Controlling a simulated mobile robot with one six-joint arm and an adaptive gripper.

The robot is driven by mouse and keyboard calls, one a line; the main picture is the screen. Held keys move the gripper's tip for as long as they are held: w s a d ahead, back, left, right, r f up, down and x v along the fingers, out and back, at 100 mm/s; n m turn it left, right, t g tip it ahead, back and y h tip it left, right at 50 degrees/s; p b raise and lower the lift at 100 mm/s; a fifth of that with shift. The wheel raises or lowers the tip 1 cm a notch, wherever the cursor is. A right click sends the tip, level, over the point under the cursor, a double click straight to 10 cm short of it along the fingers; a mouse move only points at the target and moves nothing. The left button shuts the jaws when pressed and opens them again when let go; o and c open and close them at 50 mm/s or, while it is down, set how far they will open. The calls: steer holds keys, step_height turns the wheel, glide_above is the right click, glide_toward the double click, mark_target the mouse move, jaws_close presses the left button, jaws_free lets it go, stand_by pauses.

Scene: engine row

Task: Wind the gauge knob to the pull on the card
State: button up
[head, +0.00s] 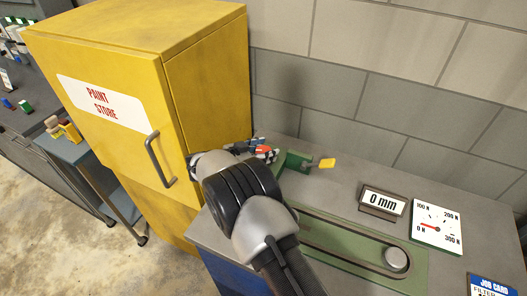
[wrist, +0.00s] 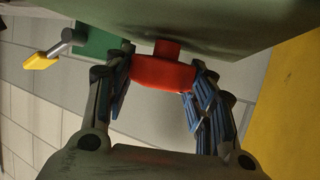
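The red knob (wrist: 163,73) shows in the wrist view on a short red stem under a green body. My gripper (wrist: 162,85) has one finger at each side of the knob, with no clear gap, so it looks shut on it. In the head view my gripper (head: 266,151) is at the left end of the green gauge fixture, and my wrist hides much of this. The white dial (head: 437,225) runs from 0 N to 300 N, its red needle near 0 N. The job card (head: 492,287) is cut off at the lower right, its pull value out of view.
A 0 mm display (head: 383,202) stands left of the dial. A yellow-tipped lever (head: 327,163) sticks out right of my gripper. The yellow paint cabinet (head: 120,105) stands close on the left.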

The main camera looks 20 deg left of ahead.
steer(key=o, duration=0.3)
steer(key=shift+f, duration=0.1)
steer(key=shift+o, duration=0.2)
steer(key=shift+s, duration=0.1)
steer(key=v, duration=1.2)
